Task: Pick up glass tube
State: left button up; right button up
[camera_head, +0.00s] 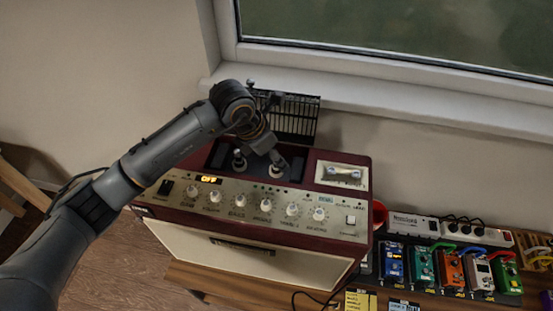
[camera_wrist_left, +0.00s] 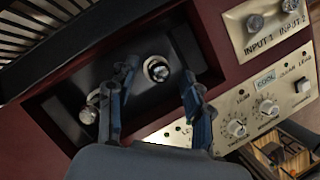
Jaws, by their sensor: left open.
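The amplifier (camera_head: 255,215) is dark red with a recessed top bay. Two small round tube-like pieces are in the bay: one (camera_head: 239,160) at left and one (camera_head: 277,171) below my gripper in the head view. My left gripper (camera_head: 278,160) hangs over the bay, pointing down. In the left wrist view, my open left gripper (camera_wrist_left: 160,72) has one finger on each side of a shiny round tube top (camera_wrist_left: 158,68), with gaps on both sides. The other piece (camera_wrist_left: 90,112) is outside the left finger. I cannot tell the fingertip height. My right gripper is not in view.
A black grille (camera_head: 293,117) stands behind the bay, near the window sill (camera_head: 400,95). The amplifier's knob panel (camera_head: 262,205) is in front. A power strip (camera_head: 450,232) and several colored pedals (camera_head: 450,268) are at right. The bay walls are close around the fingers.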

pick_arm(q)
jog(key=shift+x, duration=1.15)
jog(key=c, duration=1)
jog(key=shift+o, duration=0.2)
jog(key=shift+r, duration=0.1)
